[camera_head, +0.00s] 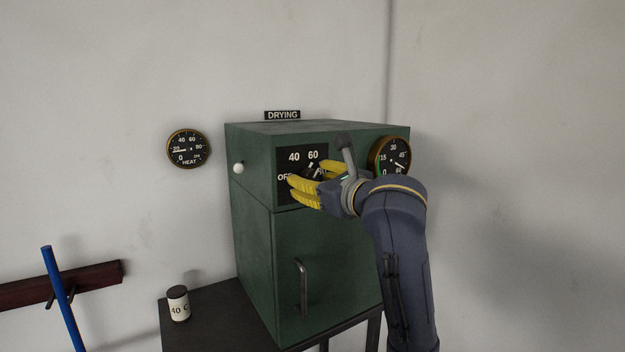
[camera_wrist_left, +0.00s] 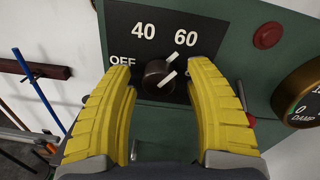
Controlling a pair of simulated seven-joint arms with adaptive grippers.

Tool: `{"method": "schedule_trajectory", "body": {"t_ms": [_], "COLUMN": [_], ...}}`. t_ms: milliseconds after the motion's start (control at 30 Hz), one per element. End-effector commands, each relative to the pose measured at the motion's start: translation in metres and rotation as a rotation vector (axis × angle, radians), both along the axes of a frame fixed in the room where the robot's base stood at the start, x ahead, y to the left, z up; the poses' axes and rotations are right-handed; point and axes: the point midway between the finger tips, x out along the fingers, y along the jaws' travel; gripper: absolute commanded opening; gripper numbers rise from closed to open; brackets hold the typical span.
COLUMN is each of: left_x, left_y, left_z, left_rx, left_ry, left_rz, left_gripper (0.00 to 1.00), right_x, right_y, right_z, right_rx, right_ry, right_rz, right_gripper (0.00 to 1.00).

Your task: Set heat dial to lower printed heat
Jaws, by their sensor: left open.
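The heat dial (camera_wrist_left: 156,80) is a dark round knob with a white pointer mark, on a black panel (camera_wrist_left: 108,38) printed OFF, 40 and 60. A further label at the right is mostly hidden by a finger. The pointer slants up and right, toward the 60 side. My left gripper (camera_head: 306,176) is open, with its yellow fingers on either side of the knob; I cannot tell whether they touch it. In the head view the fingers partly hide the dial. A small pot (camera_head: 178,306) labelled 40 C stands on the dark table. My right gripper is not in view.
The panel is on a green cabinet (camera_head: 300,265) with a door handle (camera_head: 301,285). A heat gauge (camera_head: 188,149) hangs on the wall; a damp gauge (camera_head: 392,157) is at the cabinet's right. A red button (camera_wrist_left: 268,35) is beside the panel. A blue pole (camera_head: 62,297) leans at left.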

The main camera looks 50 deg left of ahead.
Motion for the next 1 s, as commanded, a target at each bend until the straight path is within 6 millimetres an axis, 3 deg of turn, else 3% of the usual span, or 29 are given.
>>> {"method": "schedule_trajectory", "body": {"t_ms": [267, 700, 1000], "left_x": [-0.001, -0.011, -0.016], "left_y": [-0.011, -0.082, -0.113], "left_z": [0.001, 0.003, 0.003], "left_rx": [0.001, 0.000, -0.001], "left_ry": [-0.001, 0.000, 0.001], "left_rz": [-0.002, -0.004, -0.001], "left_gripper": [0.54, 0.54, 0.54], "right_x": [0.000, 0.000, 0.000], "right_y": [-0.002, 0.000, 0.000], "right_z": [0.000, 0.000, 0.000], "right_rx": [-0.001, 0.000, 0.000], "right_ry": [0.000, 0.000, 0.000], "right_rz": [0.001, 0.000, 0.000], "right_gripper": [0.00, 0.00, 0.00]}}
